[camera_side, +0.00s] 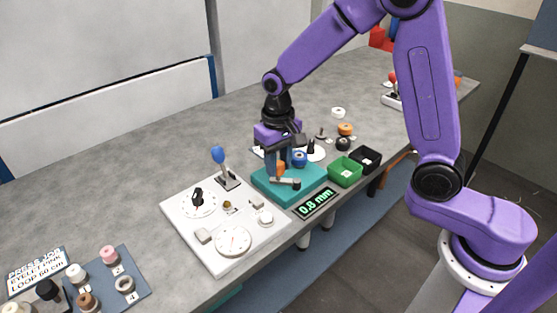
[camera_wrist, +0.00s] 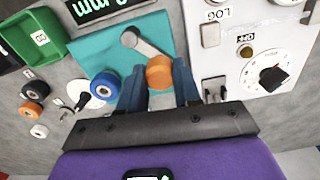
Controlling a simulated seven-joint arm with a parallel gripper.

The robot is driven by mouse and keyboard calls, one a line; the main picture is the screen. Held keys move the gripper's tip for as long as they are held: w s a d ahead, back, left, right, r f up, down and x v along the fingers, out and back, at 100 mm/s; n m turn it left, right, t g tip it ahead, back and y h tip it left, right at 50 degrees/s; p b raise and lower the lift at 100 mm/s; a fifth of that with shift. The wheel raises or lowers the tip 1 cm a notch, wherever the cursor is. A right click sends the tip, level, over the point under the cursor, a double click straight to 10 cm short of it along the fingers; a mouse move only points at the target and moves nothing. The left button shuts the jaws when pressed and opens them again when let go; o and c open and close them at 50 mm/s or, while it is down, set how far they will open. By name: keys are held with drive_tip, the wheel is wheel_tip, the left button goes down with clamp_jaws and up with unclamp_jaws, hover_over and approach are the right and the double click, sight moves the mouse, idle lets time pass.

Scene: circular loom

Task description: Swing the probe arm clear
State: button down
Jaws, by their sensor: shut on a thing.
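The probe arm (camera_wrist: 150,48) is a short grey bar on a teal block (camera_side: 262,184). One end has a dark round cap, and the other reaches an orange knob (camera_wrist: 159,73). In the side view the bar (camera_side: 284,181) lies low along the block's front, with the orange knob (camera_side: 281,169) behind it. My gripper (camera_wrist: 158,88) points down over the block, its two blue-grey fingers shut on the orange knob. A blue ring-shaped spool (camera_wrist: 105,86) sits on the block just beside the fingers. The fingers partly hide the knob in the side view.
A display (camera_side: 316,203) reading 0.8 mm stands before the block. A white panel (camera_side: 205,249) with dials and a blue-knobbed lever (camera_side: 219,158) is to the left. Green (camera_side: 345,171) and black (camera_side: 366,158) bins are to the right. Loose spools lie behind them.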

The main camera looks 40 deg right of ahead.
drive_tip(key=shift+r, duration=0.1)
idle(0.3)
drive_tip(key=c, duration=0.8)
unclamp_jaws()
wheel_tip(320, 180, up, 17)
drive_tip(key=shift+r, duration=0.15)
